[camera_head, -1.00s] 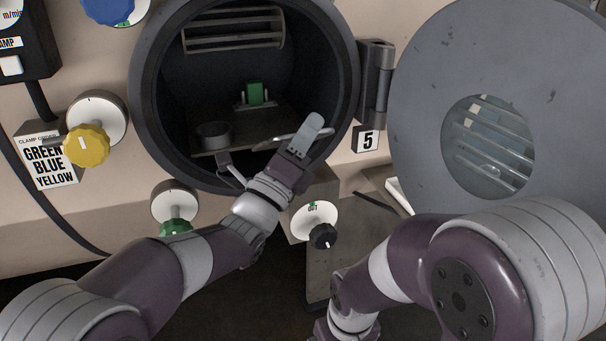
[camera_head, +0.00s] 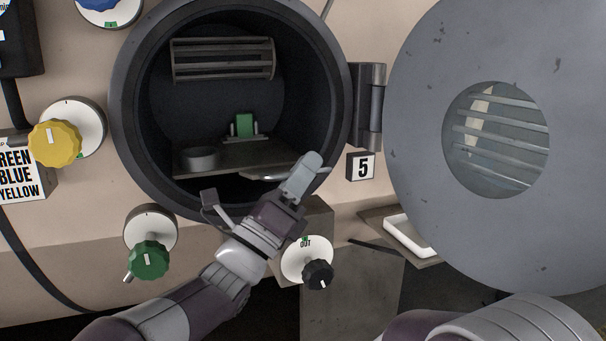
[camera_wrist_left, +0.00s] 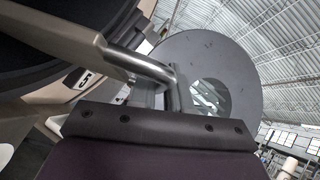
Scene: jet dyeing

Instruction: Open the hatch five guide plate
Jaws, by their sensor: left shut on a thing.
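Hatch five stands open, its round opening (camera_head: 328,60) beside the "5" label. Inside lies the guide plate (camera_head: 222,157), a flat dark shelf. A curved pale metal handle (camera_head: 262,177) runs along its front edge. My left gripper (camera_head: 303,178) is at the lower right of the opening, shut on this handle and hiding part of it. In the left wrist view a bent shiny metal bar (camera_wrist_left: 142,66) passes close in front of the gripper. My right gripper is out of view; only part of its arm shows at the lower right.
The open round hatch door (camera_head: 420,110) with its window stands at right. A grey ring (camera_head: 200,157) and a green block (camera_head: 243,126) are inside the drum. Yellow (camera_head: 55,144), green (camera_head: 149,260) and black (camera_head: 317,274) knobs surround the opening. A white tray (camera_head: 408,236) sits below the door.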

